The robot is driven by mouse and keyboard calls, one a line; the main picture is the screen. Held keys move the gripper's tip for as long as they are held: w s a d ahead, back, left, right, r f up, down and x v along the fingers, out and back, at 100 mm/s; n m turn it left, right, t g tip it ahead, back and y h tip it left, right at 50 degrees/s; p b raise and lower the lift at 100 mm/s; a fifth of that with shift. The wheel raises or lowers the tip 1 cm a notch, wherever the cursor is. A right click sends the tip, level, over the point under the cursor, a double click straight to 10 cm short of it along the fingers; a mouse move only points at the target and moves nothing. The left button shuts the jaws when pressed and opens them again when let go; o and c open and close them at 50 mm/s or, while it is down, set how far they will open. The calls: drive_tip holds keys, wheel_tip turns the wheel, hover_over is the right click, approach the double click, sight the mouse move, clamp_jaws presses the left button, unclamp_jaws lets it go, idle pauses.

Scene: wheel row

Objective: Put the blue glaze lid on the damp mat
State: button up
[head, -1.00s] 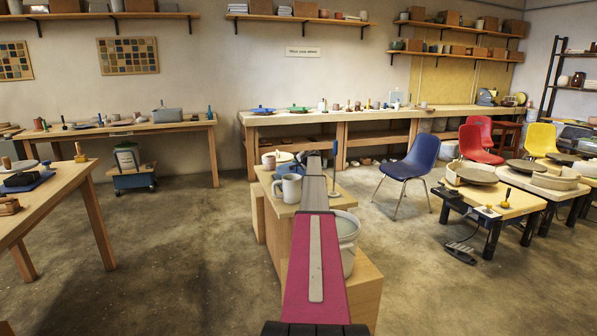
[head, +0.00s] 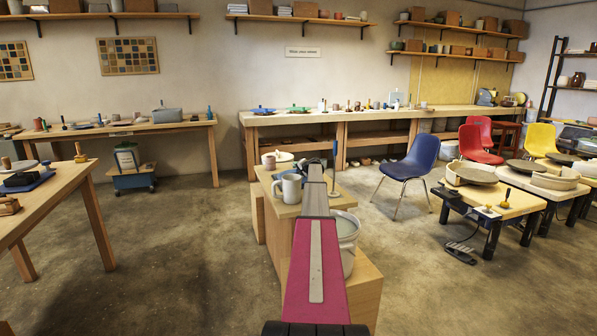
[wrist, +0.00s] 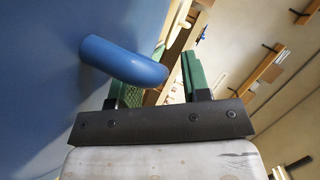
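In the wrist view, a broad smooth blue surface with a rounded blue knob (wrist: 125,62) fills the left side; it looks like a blue lid seen very close, but its outline is cut off. My gripper (wrist: 158,82) has two green fingers standing apart with a gap between them. The knob overlaps the left finger in the picture; I cannot tell whether it touches. In the head view my arm hides the gripper and whatever is by it. A blue lid (head: 263,110) and a green lid (head: 299,109) lie on the far bench. I cannot identify the damp mat for certain.
A wooden stand (head: 290,208) carrying a white mug (head: 288,187) and a tall blue-topped tool (head: 335,160) is beside my arm. A pale bucket (head: 348,240) is at its right. A blue chair (head: 410,168) stands farther right. Floor at left is clear.

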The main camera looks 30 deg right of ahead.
sight(305, 179)
drive_tip(key=shift+r, duration=0.1)
drive_tip(key=v, duration=0.7)
drive_tip(key=shift+s+a+r, duration=0.1)
drive_tip(key=shift+s, duration=0.2)
drive_tip(key=shift+w, duration=0.15)
idle(0.9)
